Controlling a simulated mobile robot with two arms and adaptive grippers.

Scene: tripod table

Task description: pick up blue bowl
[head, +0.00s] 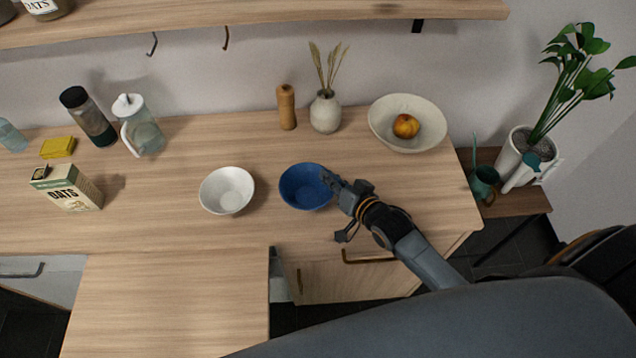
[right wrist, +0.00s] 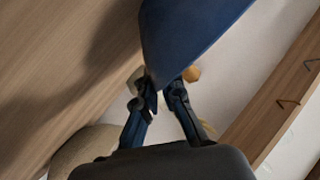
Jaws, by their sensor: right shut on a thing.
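The blue bowl (head: 304,188) is near the front edge of the wooden counter in the head view, right of a white bowl (head: 227,191). My right gripper (head: 331,182) is shut on the blue bowl's right rim. In the right wrist view the blue bowl (right wrist: 188,35) fills the top middle, with its rim between the fingertips of the right gripper (right wrist: 162,84). A shadow lies on the wood beside it there, and the bowl looks clear of the counter. My left gripper is not in view.
A large bowl (head: 378,122) with a fruit (head: 406,126), a vase (head: 325,113) and a wooden mill (head: 286,107) stand behind. An oats carton (head: 75,190), yellow sponge (head: 58,148) and bottles are at left. The counter's front left (head: 170,300) is clear.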

